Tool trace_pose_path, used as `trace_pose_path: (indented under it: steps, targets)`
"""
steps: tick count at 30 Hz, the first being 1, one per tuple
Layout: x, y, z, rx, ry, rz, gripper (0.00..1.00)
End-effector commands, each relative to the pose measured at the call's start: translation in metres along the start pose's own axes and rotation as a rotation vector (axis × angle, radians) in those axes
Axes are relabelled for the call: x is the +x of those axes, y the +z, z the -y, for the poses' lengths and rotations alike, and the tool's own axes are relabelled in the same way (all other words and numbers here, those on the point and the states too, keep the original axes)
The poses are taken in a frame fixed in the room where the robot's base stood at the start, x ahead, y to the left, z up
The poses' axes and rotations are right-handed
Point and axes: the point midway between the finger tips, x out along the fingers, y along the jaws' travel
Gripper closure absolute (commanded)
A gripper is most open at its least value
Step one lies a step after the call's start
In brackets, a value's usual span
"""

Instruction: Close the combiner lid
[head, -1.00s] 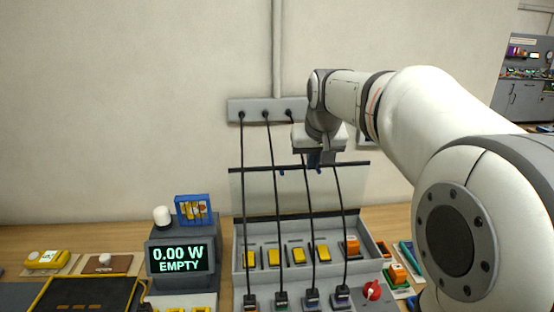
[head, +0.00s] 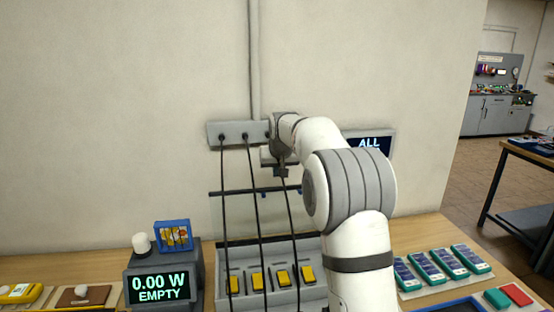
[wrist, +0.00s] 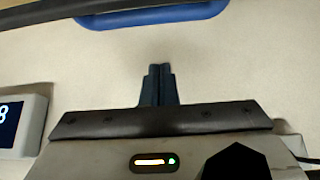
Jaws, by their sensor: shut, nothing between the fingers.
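The combiner box (head: 222,276) is a grey case at the bottom of the head view, with a row of yellow switches inside. Its pale lid (head: 232,215) stands raised behind it, with a dark top edge. A blue handle (head: 263,194) shows small at that edge, and large at the top of the wrist view (wrist: 150,16). My gripper (head: 281,174) is just above the lid's top edge in the head view. In the wrist view my gripper (wrist: 159,68) is shut and empty, its fingertips apart from the handle. My arm hides the lid's right part.
Black cables (head: 257,210) hang from a grey wall box (head: 226,133) in front of the lid. A display reading 0.00 W EMPTY (head: 160,288) stands to the left. Several teal-edged modules (head: 442,263) lie to the right. A wall screen (head: 378,143) is partly hidden.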

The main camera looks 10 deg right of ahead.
Motion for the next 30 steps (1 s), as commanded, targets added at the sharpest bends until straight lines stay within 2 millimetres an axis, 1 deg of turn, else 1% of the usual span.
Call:
trace_pose_path:
  steps: [1, 3, 6, 12, 23, 24, 30]
  targets:
    - [0.011, 0.000, 0.000, 0.000, 0.000, 0.004, 1.00]
    - [0.005, 0.008, 0.000, 0.000, 0.000, -0.001, 1.00]
    - [0.001, 0.020, 0.001, -0.001, 0.000, -0.001, 1.00]
    - [-0.003, 0.035, 0.001, -0.001, 0.000, -0.001, 1.00]
    - [-0.004, 0.038, 0.001, -0.001, -0.001, 0.000, 1.00]
    - [-0.004, 0.038, 0.008, -0.005, -0.003, 0.000, 1.00]
    - [-0.003, 0.040, 0.000, 0.001, 0.000, -0.011, 1.00]
